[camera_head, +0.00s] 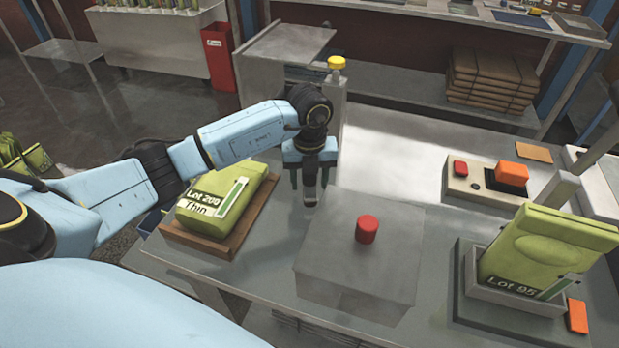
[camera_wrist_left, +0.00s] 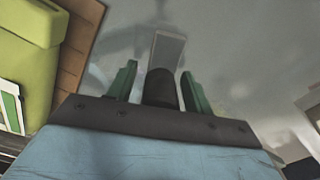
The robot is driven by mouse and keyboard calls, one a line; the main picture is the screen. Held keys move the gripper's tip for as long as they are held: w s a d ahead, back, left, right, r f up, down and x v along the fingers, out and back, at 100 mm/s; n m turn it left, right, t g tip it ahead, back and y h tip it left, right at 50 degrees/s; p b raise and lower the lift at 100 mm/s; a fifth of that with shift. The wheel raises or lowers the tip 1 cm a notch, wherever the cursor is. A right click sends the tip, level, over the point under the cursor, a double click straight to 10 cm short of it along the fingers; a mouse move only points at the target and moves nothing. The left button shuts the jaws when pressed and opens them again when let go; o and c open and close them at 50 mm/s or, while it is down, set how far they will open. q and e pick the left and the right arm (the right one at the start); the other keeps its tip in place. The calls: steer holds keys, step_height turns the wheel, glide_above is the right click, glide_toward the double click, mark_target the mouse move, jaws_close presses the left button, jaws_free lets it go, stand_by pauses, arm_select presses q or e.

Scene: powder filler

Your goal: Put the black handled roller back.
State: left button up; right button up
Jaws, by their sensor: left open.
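My left gripper (camera_head: 310,180) points down above the table, just behind the grey box, and its fingers are spread. The black handled roller (camera_head: 309,195) shows between and below the fingers, partly hidden by the gripper. In the left wrist view, the gripper (camera_wrist_left: 159,80) has a dark green finger on each side of the roller's black handle (camera_wrist_left: 160,90), with gaps on both sides. The roller's pale grey end (camera_wrist_left: 167,48) extends beyond the fingertips. My right gripper is not in view.
A green "Lot 208 Thin" bag (camera_head: 212,200) lies on a wooden board (camera_head: 245,225) at left. The grey box (camera_head: 350,260) with a red knob (camera_head: 367,229) stands in front. A "Lot 95" bag (camera_head: 540,250) and a button panel (camera_head: 480,184) are at right.

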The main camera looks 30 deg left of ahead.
arm_select(q)
step_height(320, 180, up, 12)
steer(key=shift+r, duration=0.2)
stand_by(0.4)
